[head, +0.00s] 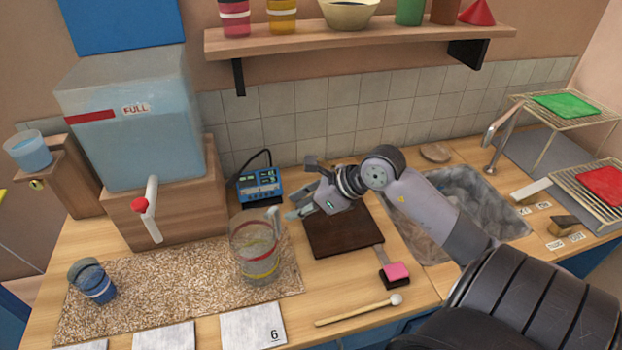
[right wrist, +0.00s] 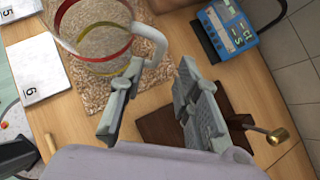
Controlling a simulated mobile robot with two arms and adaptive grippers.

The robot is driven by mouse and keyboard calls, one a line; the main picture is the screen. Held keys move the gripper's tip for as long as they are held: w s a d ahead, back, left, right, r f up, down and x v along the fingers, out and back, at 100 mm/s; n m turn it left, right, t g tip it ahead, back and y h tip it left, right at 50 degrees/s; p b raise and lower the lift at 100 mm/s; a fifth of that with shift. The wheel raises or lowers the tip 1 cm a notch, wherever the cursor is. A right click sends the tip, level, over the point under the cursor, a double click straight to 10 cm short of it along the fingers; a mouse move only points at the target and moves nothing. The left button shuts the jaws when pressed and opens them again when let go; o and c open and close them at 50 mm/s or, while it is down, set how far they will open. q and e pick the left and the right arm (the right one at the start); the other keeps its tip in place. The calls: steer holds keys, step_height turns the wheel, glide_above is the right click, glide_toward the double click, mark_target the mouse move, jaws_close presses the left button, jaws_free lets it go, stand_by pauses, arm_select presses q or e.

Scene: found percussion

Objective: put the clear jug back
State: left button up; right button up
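The clear jug (head: 256,262), with red and yellow bands and a pale handle, stands upright on the speckled mat (head: 190,298). The right wrist view shows the jug (right wrist: 92,25) at the upper left, its handle (right wrist: 152,42) turned toward my gripper. My right gripper (head: 301,190) is to the right of the jug, above the dark brown board (head: 345,238). In the right wrist view its fingers (right wrist: 155,88) are apart with nothing between them; the handle is just beyond them, apart from the fingertips. My left gripper is not in view.
A water tank (head: 140,130) with a red-tipped tap (head: 150,210) stands behind the mat. A blue cup (head: 93,282) is at the mat's left. A blue meter (head: 260,188) is behind the jug. A mallet (head: 360,310) and numbered cards (head: 253,326) lie in front.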

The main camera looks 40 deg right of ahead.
steer(key=shift+b+v, duration=0.35)
steer(key=shift+v, duration=1.95)
steer(key=shift+s, duration=0.1)
